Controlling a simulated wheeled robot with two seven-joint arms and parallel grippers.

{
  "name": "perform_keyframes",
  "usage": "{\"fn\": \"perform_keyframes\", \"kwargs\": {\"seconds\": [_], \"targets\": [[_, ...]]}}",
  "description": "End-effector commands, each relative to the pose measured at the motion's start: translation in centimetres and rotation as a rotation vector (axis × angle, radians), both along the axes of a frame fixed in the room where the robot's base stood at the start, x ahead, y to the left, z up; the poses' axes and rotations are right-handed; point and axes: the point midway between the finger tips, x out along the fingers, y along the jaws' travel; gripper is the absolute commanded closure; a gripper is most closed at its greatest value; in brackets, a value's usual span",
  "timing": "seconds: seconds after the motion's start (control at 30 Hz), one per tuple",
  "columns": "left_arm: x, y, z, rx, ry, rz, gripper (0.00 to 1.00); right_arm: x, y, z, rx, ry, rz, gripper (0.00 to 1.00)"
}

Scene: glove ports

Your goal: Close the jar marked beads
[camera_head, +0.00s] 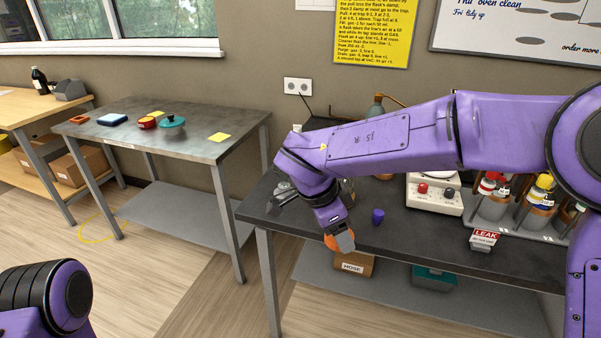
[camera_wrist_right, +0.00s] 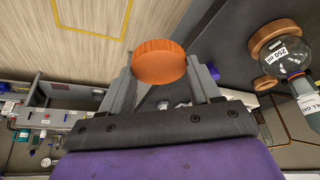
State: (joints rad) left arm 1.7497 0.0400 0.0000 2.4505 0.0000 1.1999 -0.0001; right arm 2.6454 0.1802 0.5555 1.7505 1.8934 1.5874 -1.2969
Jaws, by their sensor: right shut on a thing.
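My right gripper (camera_head: 338,230) is shut on an orange ribbed round lid (camera_head: 345,241) and holds it out at the front edge of the dark bench. In the right wrist view the lid (camera_wrist_right: 158,62) sits between the two fingertips (camera_wrist_right: 160,80). I cannot make out a jar marked beads in either view; my right arm covers part of the bench. My left arm shows only at the lower left of the head view, and its gripper is out of the picture.
A small purple object (camera_head: 377,216) stands on the dark bench (camera_head: 420,240) right of the gripper. A round flask marked 250 ml (camera_wrist_right: 288,58) shows in the wrist view. Bottles in a rack (camera_head: 495,205) and a LEAK sign (camera_head: 485,237) are farther right. A grey table (camera_head: 185,145) stands left.

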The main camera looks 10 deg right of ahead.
Motion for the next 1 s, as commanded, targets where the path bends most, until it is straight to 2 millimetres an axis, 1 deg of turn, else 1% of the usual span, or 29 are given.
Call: {"fn": "perform_keyframes", "kwargs": {"seconds": [0.1, 0.17, 0.33, 0.4, 0.5, 0.6, 0.73, 1.0], "targets": [[0.0, 0.0, 0.0, 0.000, -0.001, 0.000, 0.57, 1.0, -1.3, -1.6, 0.001, 0.004, 0.265, 0.66], [0.0, 0.0, 0.0, 0.000, -0.001, 0.000, 0.57, 1.4, -1.8, -2.4, 0.001, 0.004, 0.409, 0.66], [0.1, 0.0, 0.0, 0.000, -0.001, 0.000, 0.57, 2.2, -2.8, -5.2, 0.001, 0.003, 0.859, 0.66], [0.1, 0.0, 0.0, 0.000, -0.001, 0.000, 0.57, 2.1, -2.9, -6.4, -0.001, 0.002, 1.038, 0.66], [0.0, 0.0, 0.0, 0.000, -0.001, 0.000, 0.57, 1.6, -2.7, -8.1, -0.003, 0.000, 1.262, 0.66], [0.0, 0.0, 0.0, 0.000, -0.001, 0.000, 0.57, 0.7, -2.4, -9.6, -0.005, 0.000, 1.428, 0.66], [0.0, 0.0, 0.0, 0.000, -0.001, 0.000, 0.57, 0.0, -2.0, -10.5, -0.011, 0.001, 1.534, 0.66], [0.0, 0.0, 0.0, 0.001, -0.001, 0.000, 0.57, 0.0, -2.0, -10.5, -0.013, 0.002, 1.538, 0.66]]}}
